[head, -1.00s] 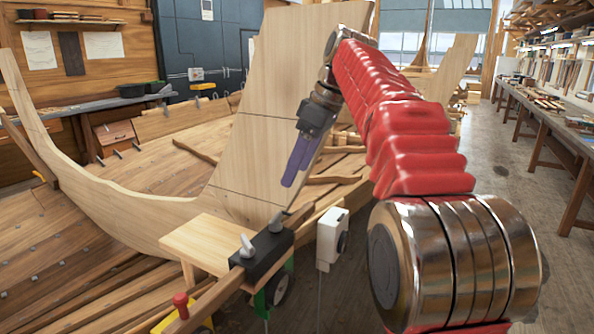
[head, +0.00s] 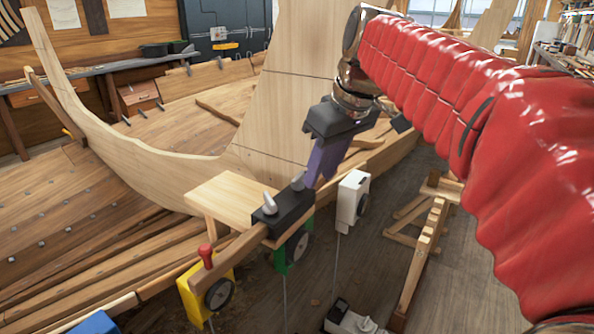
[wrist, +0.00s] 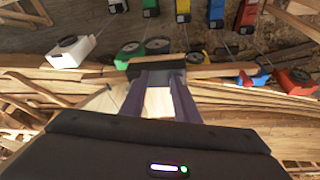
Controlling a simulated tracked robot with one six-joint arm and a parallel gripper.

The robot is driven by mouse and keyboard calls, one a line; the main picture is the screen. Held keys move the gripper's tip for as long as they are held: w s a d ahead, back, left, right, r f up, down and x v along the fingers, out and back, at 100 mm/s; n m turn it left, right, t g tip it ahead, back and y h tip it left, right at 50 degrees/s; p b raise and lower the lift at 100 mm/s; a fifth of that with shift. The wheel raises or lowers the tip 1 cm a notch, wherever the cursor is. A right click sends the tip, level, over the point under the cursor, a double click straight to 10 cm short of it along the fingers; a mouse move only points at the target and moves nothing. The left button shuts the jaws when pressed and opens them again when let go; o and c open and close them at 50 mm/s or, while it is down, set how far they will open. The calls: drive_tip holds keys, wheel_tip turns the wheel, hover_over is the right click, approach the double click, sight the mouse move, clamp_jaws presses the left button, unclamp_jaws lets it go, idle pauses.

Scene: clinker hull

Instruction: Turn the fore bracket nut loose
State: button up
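A black bracket (head: 283,214) sits on a wooden rail, with two grey wing nuts on top, a nearer left nut (head: 269,203) and a farther right nut (head: 298,180). I cannot tell from the pictures which is the fore one. My gripper (head: 314,180) points down with its purple fingers just right of the farther nut. Contact cannot be made out. In the wrist view, the two purple fingers of my gripper (wrist: 158,82) stand apart, with pale wood between them. The black bracket (wrist: 157,66) lies at their tips there. No nut shows clearly between them.
A pale board (head: 228,196) lies beside the bracket. Below the rail hang a green box (head: 293,252), a white box (head: 350,198) and a yellow box (head: 205,292). A tall plank (head: 300,90) rises behind.

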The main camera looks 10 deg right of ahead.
drive_tip(key=s+a+f+m+t+h, duration=0.1)
drive_tip(key=s+f+m, duration=0.4)
drive_tip(key=s+f, duration=1.3)
drive_tip(key=shift+s+a+f+m+t+h, duration=0.15)
drive_tip(key=shift+m+t+h, duration=0.15)
drive_tip(key=shift+t+h, duration=0.15)
